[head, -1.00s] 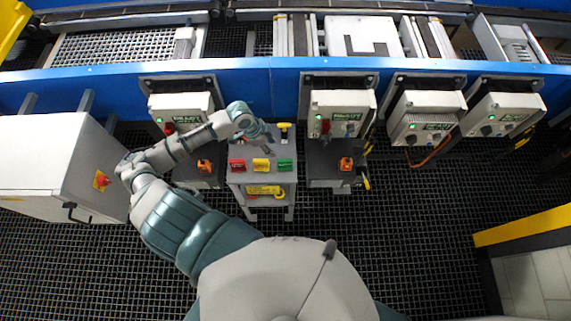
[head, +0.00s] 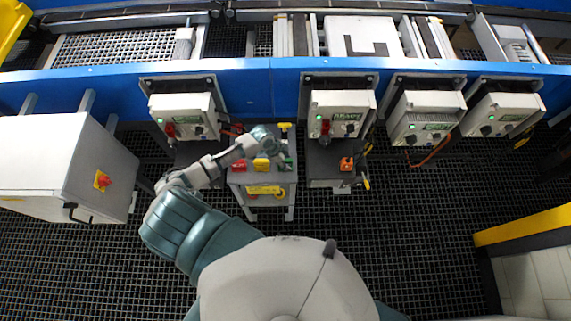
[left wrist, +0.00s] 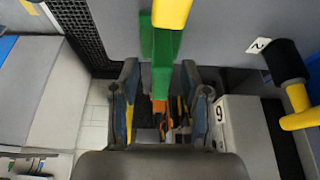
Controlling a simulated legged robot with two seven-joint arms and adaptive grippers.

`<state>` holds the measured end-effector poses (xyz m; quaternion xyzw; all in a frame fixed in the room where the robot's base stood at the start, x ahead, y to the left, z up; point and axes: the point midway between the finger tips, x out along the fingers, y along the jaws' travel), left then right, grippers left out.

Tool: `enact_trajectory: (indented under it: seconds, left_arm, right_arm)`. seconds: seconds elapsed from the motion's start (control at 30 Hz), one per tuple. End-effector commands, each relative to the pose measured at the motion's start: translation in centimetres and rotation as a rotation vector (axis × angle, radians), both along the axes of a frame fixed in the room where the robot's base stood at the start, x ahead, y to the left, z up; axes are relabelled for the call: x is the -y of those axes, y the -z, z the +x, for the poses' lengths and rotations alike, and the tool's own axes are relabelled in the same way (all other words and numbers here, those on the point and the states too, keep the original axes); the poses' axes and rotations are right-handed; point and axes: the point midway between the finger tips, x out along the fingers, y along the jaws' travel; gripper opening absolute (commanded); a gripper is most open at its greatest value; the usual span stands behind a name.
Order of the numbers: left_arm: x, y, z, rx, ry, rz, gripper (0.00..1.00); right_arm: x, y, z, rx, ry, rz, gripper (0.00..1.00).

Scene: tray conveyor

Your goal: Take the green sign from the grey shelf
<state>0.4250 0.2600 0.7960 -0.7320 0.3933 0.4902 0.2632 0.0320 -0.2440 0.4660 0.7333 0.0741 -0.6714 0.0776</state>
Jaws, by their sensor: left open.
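The grey shelf (head: 236,177) stands in the middle of the head view. A red sign (head: 239,167) and a yellow sign (head: 261,164) are on its top, with the green sign (head: 287,164) at the right end, partly hidden by my left gripper (head: 281,155). In the left wrist view the green sign (left wrist: 161,65) appears as an upright green strip, in line with the gap between the two fingers of the left gripper (left wrist: 162,103). The fingers are apart and not closed on it. My right gripper is not in view.
A yellow-topped knob (head: 285,127) stands at the back of the shelf. Grey control boxes (head: 341,113) hang along the blue conveyor edge behind. A dark stand with an orange item (head: 346,163) is to the right. A large grey cabinet (head: 60,160) is at far left.

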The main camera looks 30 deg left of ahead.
Motion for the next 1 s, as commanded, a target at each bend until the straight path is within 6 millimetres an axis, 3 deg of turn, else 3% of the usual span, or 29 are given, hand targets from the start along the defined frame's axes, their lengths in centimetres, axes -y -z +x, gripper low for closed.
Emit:
enact_trajectory:
  seconds: [0.17, 0.4, 0.57, 0.83, 1.0]
  left_arm:
    - [0.7, 1.9, 0.4, 0.000, 0.000, 0.000, 0.46]
    - [0.7, 2.1, 0.4, 0.001, 0.001, 0.002, 0.46]
    - [0.7, 2.1, 0.4, 0.001, 0.001, 0.002, 0.06]
    - [0.7, 1.8, 0.5, 0.001, 0.001, 0.001, 0.00]
    - [0.6, -0.7, 0.5, 0.004, 0.003, 0.002, 0.00]
  right_arm:
    - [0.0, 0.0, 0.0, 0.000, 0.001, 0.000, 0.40]
    - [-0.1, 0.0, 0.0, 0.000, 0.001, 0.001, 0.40]
    - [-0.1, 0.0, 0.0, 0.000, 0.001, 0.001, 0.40]
    - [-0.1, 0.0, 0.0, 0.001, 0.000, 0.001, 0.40]
    - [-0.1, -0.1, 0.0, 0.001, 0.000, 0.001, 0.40]
